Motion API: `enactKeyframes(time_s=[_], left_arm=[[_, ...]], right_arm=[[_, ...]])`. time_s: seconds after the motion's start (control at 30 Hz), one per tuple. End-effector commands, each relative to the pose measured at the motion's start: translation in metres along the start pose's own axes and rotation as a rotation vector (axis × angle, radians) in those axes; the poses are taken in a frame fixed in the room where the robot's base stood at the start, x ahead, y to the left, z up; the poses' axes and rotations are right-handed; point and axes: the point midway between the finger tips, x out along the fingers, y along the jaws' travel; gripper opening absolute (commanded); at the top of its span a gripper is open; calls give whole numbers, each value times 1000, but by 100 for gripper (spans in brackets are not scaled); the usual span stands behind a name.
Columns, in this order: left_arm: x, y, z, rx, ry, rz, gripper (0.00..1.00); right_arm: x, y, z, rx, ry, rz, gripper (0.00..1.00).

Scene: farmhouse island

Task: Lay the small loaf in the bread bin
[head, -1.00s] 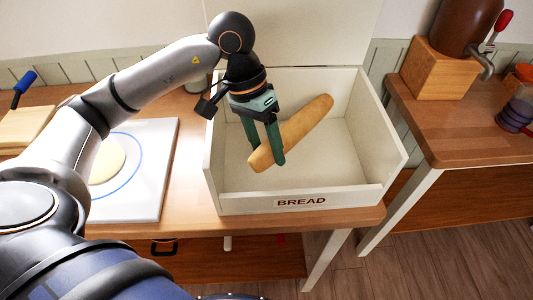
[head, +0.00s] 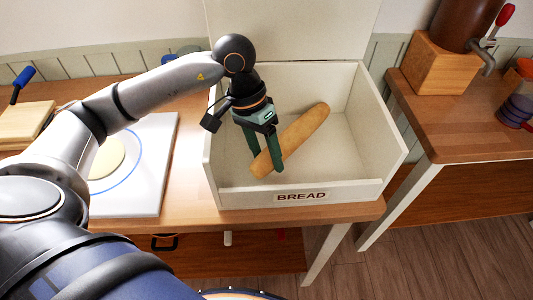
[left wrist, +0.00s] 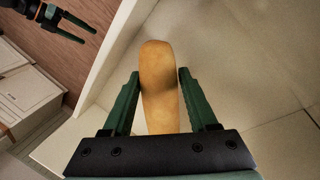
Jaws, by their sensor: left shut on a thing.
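The small loaf (head: 303,132), long and golden brown, lies aslant inside the walls of the white bread bin (head: 355,190), which is marked BREAD and has its lid up. My left gripper (head: 267,163) reaches down into the bin and is shut on the loaf near its front end. In the left wrist view the loaf (left wrist: 158,95) sits between the two green fingers. Whether the loaf touches the bin floor is hard to tell. My right gripper (left wrist: 78,30) shows at the upper left of the left wrist view, empty, its fingers apart.
A white board (head: 150,185) with a blue ring and a pale round piece lies left of the bin. A wooden block (head: 445,68) with a brown tapped vessel stands on the right-hand table (head: 460,135). A gap separates the two tables.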

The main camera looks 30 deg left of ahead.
Motion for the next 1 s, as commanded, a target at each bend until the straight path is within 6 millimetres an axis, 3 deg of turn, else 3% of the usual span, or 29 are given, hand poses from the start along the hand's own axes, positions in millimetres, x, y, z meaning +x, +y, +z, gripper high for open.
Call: enactKeyframes(time_s=[0.33,0.37,0.6,1.0], left_arm=[[4,-1,0,0,1,0,0],[4,-1,0,0,0,0,62],[4,-1,0,0,0,0,89],[-4,1,0,-1,0,1,89]], right_arm=[[5,0,5,0,0,0,96],[5,0,6,0,0,0,96],[5,0,6,0,0,0,96],[-3,0,-3,0,-1,0,96]])
